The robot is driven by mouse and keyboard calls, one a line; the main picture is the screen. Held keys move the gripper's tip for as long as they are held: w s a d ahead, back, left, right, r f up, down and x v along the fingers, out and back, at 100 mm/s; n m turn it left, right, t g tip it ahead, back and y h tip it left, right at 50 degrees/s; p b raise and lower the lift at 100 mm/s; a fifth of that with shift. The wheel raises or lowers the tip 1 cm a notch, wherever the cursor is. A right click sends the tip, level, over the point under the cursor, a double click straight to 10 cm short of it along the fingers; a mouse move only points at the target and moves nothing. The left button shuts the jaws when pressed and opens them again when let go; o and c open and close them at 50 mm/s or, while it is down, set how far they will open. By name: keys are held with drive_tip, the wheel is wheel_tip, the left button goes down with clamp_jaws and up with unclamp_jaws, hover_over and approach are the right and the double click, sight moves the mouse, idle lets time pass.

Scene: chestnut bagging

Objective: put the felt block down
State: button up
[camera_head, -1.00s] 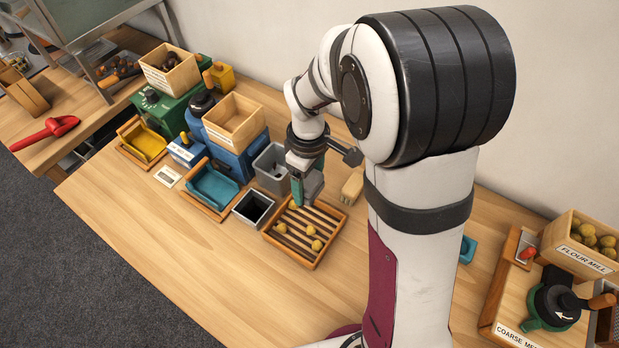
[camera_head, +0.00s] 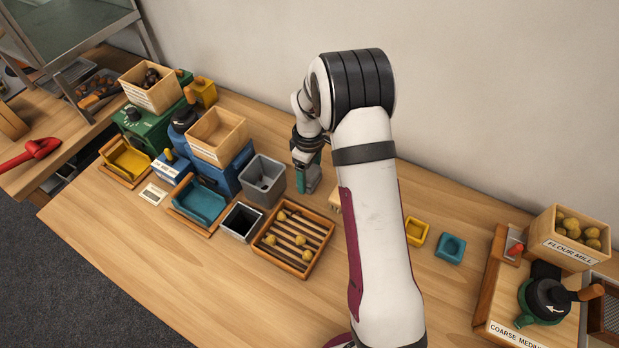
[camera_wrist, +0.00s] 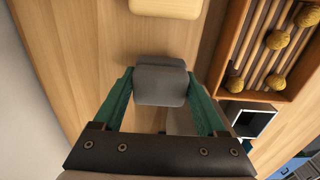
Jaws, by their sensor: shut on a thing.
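The grey felt block (camera_wrist: 160,85) is between the green fingers of my gripper (camera_wrist: 161,92) in the wrist view. My gripper is shut on it. In the camera_head view my gripper (camera_head: 312,184) points down behind the slatted wooden tray (camera_head: 264,258), just right of the grey bin (camera_head: 254,196). The felt block shows there as a small grey patch (camera_head: 314,178) at the fingers. I cannot tell whether its underside touches the table.
Several chestnuts lie on the tray, which is also at the upper right of the wrist view (camera_wrist: 228,52). A pale wooden block (camera_wrist: 165,7) lies on the table nearby, partly hidden by my arm in camera_head. Bare table (camera_wrist: 95,45) surrounds the felt block's left side.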

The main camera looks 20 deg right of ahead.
sight(310, 171)
drive_tip(key=shift+f, duration=0.95)
drive_tip(key=shift+f, duration=0.1)
drive_tip(key=o, duration=1.6)
drive_tip(key=shift+c, duration=0.2)
wheel_tip(310, 171, up, 12)
drive_tip(key=shift+r, duration=0.15)
drive_tip(key=s+a+r+m+y, duration=0.1)
drive_tip(key=s+a+r+m, duration=0.1)
drive_tip(key=s+r+m, duration=0.45)
drive_tip(key=s+a+r+m, duration=0.1)
drive_tip(key=s+a+r, duration=0.15)
drive_tip(key=s, duration=0.75)
drive_tip(key=s+a+m, duration=0.2)
drive_tip(key=s+m, duration=0.5)
drive_tip(key=s, duration=0.7)
drive_tip(key=shift+s+a+f+y, duration=0.2)
drive_tip(key=shift+s+y, duration=0.1)
drive_tip(key=shift+y, duration=0.1)
